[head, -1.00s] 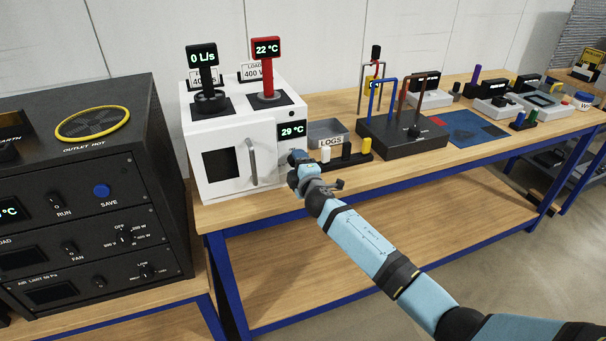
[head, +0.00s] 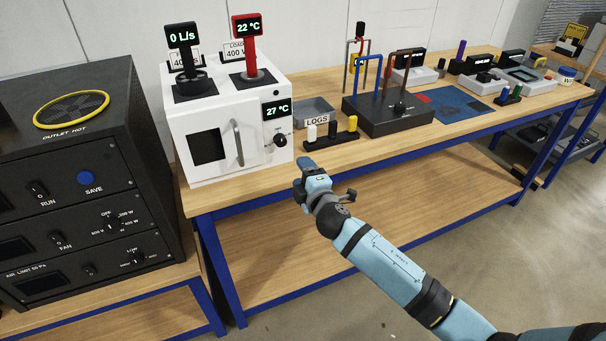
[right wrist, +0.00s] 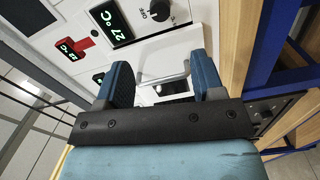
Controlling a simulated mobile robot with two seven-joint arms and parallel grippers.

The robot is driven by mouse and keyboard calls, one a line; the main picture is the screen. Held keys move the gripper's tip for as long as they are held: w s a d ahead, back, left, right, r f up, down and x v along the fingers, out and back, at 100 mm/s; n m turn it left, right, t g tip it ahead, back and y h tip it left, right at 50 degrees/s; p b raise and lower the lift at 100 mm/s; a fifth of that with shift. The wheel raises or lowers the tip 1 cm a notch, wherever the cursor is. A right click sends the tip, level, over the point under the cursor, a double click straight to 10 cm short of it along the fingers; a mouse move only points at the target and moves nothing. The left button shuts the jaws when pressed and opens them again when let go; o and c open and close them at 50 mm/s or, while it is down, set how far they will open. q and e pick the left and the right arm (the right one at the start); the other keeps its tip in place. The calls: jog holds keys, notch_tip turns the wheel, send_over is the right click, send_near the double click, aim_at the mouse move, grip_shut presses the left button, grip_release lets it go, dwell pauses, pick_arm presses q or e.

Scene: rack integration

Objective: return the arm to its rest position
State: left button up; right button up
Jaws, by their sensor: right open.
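My right arm, light blue with black joints, comes in from the lower right in the head view. Its gripper (head: 306,178) is in front of the table's front edge, to the right of and below the white oven's knob, apart from it. In the right wrist view the two blue fingers (right wrist: 160,84) stand apart with nothing held between them. The white oven (head: 258,155) has a closed door with a grey handle, a display reading 27 °C and a black knob (head: 280,140). The knob also shows in the right wrist view (right wrist: 160,10). My left gripper is not in view.
A wooden table (head: 420,150) with blue legs carries the oven, a LOGS bin (head: 316,116), a peg holder (head: 331,142) and a black box with pipes (head: 388,120). A black cabinet (head: 80,190) stands at the left. Floor is free at the lower right.

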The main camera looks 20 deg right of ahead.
jog(key=s+a+f+m+g+y+p, duration=0.1)
jog(key=s+f+m+g+p, duration=0.1)
jog(key=s, duration=0.9)
jog(key=s+a+f+m+g+p, duration=0.1)
jog(key=s+f+m+g+p, duration=0.1)
jog(key=s+f+m+p, duration=0.2)
jog(key=s+a+f+m+g+y+p, duration=0.1)
jog(key=s+f+m, duration=0.4)
jog(key=s, duration=1.3)
jog(key=a+m+g+p, duration=0.1)
jog(key=m+g+p, duration=0.1)
jog(key=shift+s+f+m+y, duration=0.15)
jog(key=shift+f+m+y, duration=0.15)
